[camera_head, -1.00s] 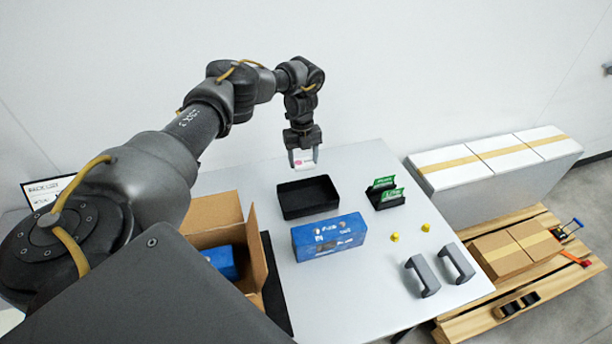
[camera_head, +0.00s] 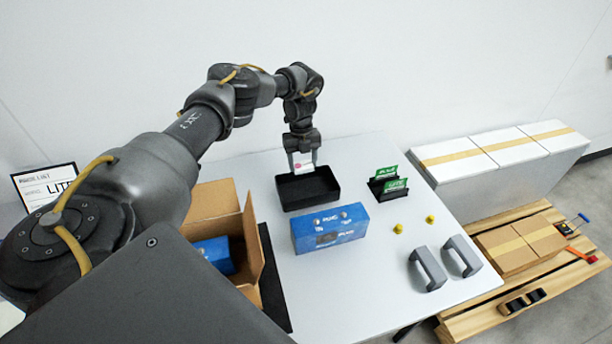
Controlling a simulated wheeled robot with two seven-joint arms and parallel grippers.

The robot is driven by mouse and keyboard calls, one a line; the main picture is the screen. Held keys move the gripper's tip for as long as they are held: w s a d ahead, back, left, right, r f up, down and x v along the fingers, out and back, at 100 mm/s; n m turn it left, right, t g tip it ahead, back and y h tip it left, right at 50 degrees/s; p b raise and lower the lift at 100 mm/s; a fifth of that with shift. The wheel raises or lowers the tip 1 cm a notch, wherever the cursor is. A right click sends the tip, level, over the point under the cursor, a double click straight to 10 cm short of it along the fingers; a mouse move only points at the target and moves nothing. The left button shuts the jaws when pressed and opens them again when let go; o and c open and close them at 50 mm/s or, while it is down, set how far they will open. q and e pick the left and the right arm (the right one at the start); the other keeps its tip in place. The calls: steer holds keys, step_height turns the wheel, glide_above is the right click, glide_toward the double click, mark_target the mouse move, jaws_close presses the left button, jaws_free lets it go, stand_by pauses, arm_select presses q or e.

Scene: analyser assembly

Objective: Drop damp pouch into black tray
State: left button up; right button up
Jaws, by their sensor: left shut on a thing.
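The pouch (camera_head: 302,164) is a small white packet with a pinkish-red mark. My left gripper (camera_head: 302,168) is shut on it, and the pouch hangs upright at the back part of the black tray (camera_head: 309,202). Its lower edge is close to the tray's back rim; I cannot tell whether it touches. The black tray is an open shallow box on the grey table, and the part I see inside looks empty. My right gripper is not in view.
A blue box (camera_head: 329,230) stands in front of the tray. An open cardboard carton (camera_head: 222,222) is at left. A black holder with green cards (camera_head: 389,186), yellow knobs (camera_head: 398,228) and two grey handles (camera_head: 428,269) are at right. A pallet (camera_head: 470,325) lies beyond the table.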

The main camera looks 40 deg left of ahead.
arm_select(q)
steer(key=o, duration=1)
steer(key=shift+r, duration=0.15)
steer(key=shift+w+r, duration=0.1)
steer(key=shift+r, duration=0.25)
steer(key=r, duration=0.1)
steer(key=r+b, duration=0.1)
steer(key=r, duration=0.2)
steer(key=shift+w+a+r+b, duration=0.2)
steer(key=shift+a+r+b, duration=0.1)
steer(key=shift+r+b, duration=0.1)
steer(key=r, duration=0.5)
steer(key=shift+w+a+p, duration=0.1)
steer(key=shift+a+p, duration=0.15)
steer(key=shift+p, duration=0.1)
